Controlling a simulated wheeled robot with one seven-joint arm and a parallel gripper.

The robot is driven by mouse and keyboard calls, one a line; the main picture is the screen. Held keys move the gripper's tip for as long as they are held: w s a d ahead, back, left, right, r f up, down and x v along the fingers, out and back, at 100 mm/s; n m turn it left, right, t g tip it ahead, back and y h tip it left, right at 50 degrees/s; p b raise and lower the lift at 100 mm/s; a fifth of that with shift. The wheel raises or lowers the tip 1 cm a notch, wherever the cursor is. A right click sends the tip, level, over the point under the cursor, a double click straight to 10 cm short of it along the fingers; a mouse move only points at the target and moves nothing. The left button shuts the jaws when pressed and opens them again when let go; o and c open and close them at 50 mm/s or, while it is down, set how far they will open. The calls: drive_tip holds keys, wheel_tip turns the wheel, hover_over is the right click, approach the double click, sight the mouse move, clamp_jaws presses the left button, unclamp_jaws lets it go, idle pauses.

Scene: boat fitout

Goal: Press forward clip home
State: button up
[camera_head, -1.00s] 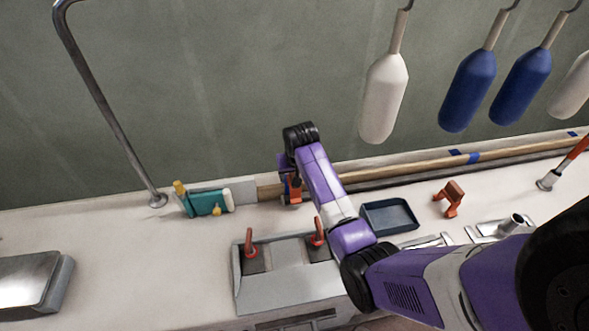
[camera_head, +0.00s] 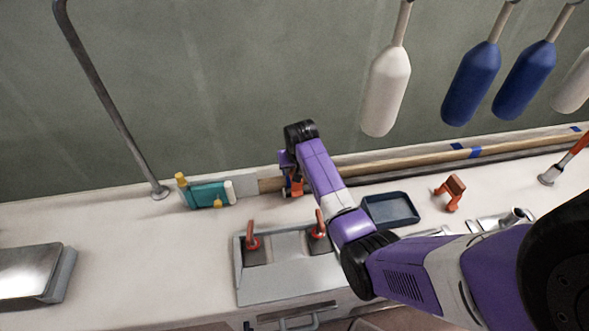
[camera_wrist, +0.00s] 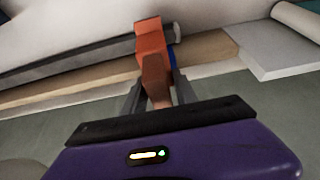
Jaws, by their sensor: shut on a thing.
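My gripper (camera_wrist: 157,98) is shut on an orange clip (camera_wrist: 149,42), with the clip's brown-orange tab between the fingers. The clip is at the wooden strip (camera_wrist: 205,52) and dark rail along the wall; a bit of blue shows beside it. In the head view, the held clip (camera_head: 296,189) is partly hidden by my arm, at the left part of the strip (camera_head: 400,165). I cannot tell whether it is fully seated. A second orange clip (camera_head: 451,191) stands on the white counter, right of the tray, apart from the strip.
A dark blue tray (camera_head: 390,222) lies right of my forearm. A grey box with red levers (camera_head: 251,238) is in front. A teal item with yellow ends (camera_head: 207,195) and a metal pole (camera_head: 110,105) stand left. White and blue fenders (camera_head: 469,85) hang above. The left counter is mostly clear.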

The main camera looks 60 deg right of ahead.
clamp_jaws()
